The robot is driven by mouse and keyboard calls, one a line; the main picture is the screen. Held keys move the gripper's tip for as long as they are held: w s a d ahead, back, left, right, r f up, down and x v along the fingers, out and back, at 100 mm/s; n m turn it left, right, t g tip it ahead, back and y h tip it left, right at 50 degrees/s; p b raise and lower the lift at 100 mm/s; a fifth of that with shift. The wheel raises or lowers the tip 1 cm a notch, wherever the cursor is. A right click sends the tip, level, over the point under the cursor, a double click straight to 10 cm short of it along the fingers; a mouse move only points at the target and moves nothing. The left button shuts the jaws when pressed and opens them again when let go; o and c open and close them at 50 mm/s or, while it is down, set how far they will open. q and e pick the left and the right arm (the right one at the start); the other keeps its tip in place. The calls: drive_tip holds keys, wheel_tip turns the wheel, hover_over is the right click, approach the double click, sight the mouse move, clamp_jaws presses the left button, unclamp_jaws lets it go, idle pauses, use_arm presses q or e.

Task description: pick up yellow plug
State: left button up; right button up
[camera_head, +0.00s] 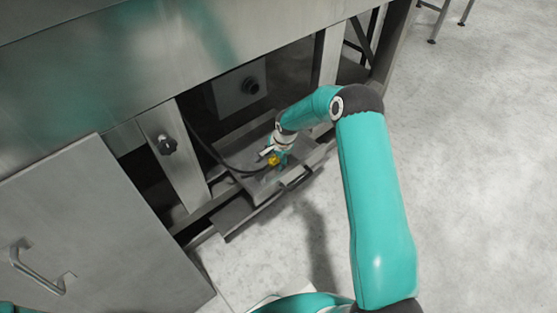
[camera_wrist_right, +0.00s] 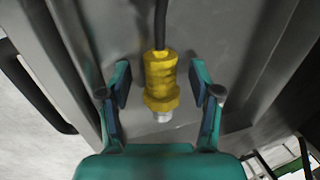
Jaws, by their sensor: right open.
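The yellow plug (camera_wrist_right: 161,82) lies on a grey metal tray, with a black cable (camera_wrist_right: 160,22) running from its top end and a silver tip at its lower end. My right gripper (camera_wrist_right: 161,86) is open, with one finger on each side of the plug and a visible gap on both sides. In the head view, the plug (camera_head: 274,160) is a small yellow spot at my right gripper (camera_head: 273,156). My left gripper is not in view.
The tray (camera_head: 240,135) sits low in an opening of the metal machine, with a handle bar (camera_head: 298,178) at its front. A cabinet door (camera_head: 95,225) with a handle stands at left. A dark knob (camera_head: 167,145) is on a post. Open floor (camera_head: 480,150) lies at right.

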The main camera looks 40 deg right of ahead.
sight(275, 158)
drive_tip(key=shift+w+f, duration=0.1)
drive_tip(key=shift+f, duration=0.25)
clamp_jaws()
drive_tip(key=shift+r, duration=0.2)
wheel_tip(275, 158, up, 20)
drive_tip(key=p, duration=0.5)
drive_tip(key=shift+p, duration=0.3)
